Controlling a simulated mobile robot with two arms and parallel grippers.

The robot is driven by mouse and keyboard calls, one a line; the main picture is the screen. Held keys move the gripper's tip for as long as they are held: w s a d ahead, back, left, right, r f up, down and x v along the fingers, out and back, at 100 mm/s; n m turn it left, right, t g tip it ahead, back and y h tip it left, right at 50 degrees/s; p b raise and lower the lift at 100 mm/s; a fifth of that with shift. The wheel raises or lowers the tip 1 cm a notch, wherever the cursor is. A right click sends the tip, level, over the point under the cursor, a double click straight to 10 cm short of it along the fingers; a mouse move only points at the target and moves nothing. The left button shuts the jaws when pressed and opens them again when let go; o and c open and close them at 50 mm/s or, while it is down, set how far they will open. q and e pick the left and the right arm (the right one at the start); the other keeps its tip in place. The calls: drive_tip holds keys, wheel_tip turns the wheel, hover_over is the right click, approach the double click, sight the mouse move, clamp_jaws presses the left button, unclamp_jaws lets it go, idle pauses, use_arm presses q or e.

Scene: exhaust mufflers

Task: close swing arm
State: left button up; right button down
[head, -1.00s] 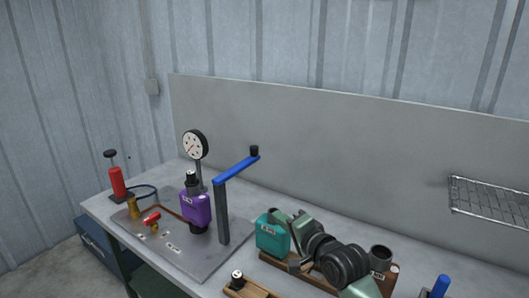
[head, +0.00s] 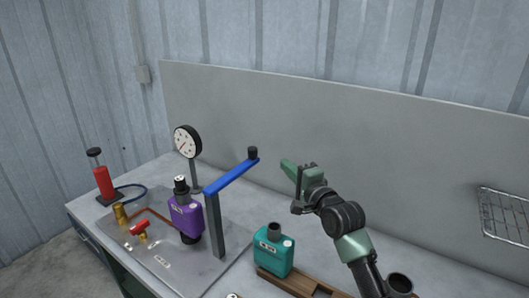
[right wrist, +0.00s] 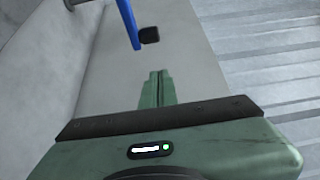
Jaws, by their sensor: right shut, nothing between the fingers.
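The blue swing arm (head: 232,176) sits on top of a grey post (head: 216,225) on the metal plate. It points away to the back right and has a black knob (head: 253,152) at its free end. The purple muffler (head: 186,214) stands upright on the plate to the left of the post, apart from the arm. My right gripper (head: 289,168) is shut and empty, a little to the right of the knob. In the right wrist view its closed fingers (right wrist: 156,88) point toward the knob (right wrist: 149,35) and the blue arm (right wrist: 128,22). My left gripper is out of view.
A teal muffler (head: 273,252) stands on the bench by a wooden rack (head: 285,282). A dial gauge (head: 187,141), a red hand pump (head: 103,182) and a red valve handle (head: 139,227) are on the left. A wire shelf (head: 505,214) is at right.

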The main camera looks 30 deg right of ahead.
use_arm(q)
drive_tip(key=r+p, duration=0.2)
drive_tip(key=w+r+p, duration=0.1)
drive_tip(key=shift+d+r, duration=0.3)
use_arm(e)
drive_tip(key=w+a, duration=0.1)
drive_tip(key=w, duration=0.8)
drive_tip(key=shift+w+a+f, duration=0.15)
drive_tip(key=shift+w+a, duration=0.1)
drive_tip(key=shift+w, duration=0.1)
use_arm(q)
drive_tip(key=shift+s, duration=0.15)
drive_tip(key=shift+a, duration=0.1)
